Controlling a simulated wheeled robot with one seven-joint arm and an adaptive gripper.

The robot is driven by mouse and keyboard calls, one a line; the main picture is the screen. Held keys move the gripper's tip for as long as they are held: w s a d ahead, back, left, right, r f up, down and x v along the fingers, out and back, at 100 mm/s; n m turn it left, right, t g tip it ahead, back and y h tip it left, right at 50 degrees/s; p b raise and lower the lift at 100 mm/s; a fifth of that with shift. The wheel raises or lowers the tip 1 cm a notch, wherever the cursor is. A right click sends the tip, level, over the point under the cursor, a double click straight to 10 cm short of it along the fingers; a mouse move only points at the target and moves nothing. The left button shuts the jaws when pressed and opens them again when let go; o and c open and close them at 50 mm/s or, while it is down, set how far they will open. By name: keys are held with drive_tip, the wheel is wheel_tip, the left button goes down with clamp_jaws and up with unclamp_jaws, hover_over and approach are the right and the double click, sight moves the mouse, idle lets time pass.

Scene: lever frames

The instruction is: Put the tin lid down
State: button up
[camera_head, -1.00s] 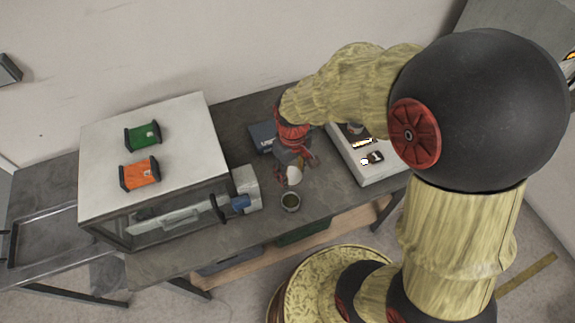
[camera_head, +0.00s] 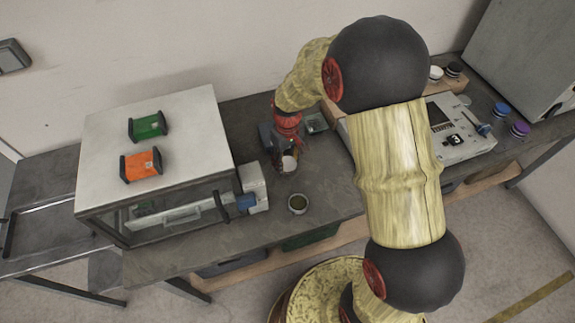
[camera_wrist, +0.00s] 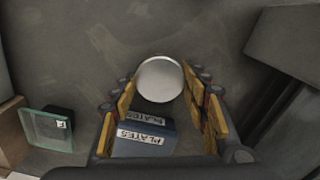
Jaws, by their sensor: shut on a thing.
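The tin lid is a pale round disc (camera_wrist: 159,79) between my fingertips in the wrist view. It also shows as a small white disc (camera_head: 289,163) below my gripper in the head view. My gripper (camera_wrist: 158,88) is shut on the lid, over the dark worktop (camera_head: 335,185). I cannot tell whether the lid touches the worktop. An open round tin (camera_head: 298,203) with dark greenish contents stands on the worktop near the front edge, apart from the lid. The tin does not show in the wrist view.
A blue box marked PLATES (camera_wrist: 145,138) stands close to my gripper. A glass piece marked F (camera_wrist: 50,128) is nearby. An instrument (camera_head: 465,135) stands at the right. Worktop around the tin is clear.

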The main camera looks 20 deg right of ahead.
drive_tip(key=shift+f, duration=0.65)
drive_tip(key=o, duration=0.9)
drive_tip(key=shift+f, duration=0.15)
drive_tip(key=shift+o, duration=0.2)
wheel_tip(320, 180, up, 12)
drive_tip(key=p, duration=0.4)
wheel_tip(320, 180, up, 9)
drive_tip(key=t, duration=0.1)
hover_over(288, 164)
drive_tip(key=s, duration=0.4)
drive_tip(key=s+r+m+t, duration=0.1)
drive_tip(key=s+r+t, duration=0.1)
drive_tip(key=s+r, duration=0.4)
drive_tip(key=s+r+m+t, duration=0.2)
drive_tip(key=s+r, duration=0.4)
drive_tip(key=s, duration=0.6)
drive_tip(key=shift+s+r+m+t, duration=0.2)
drive_tip(key=shift+s+m+t, duration=0.05)
drive_tip(key=shift+m+t, duration=0.05)
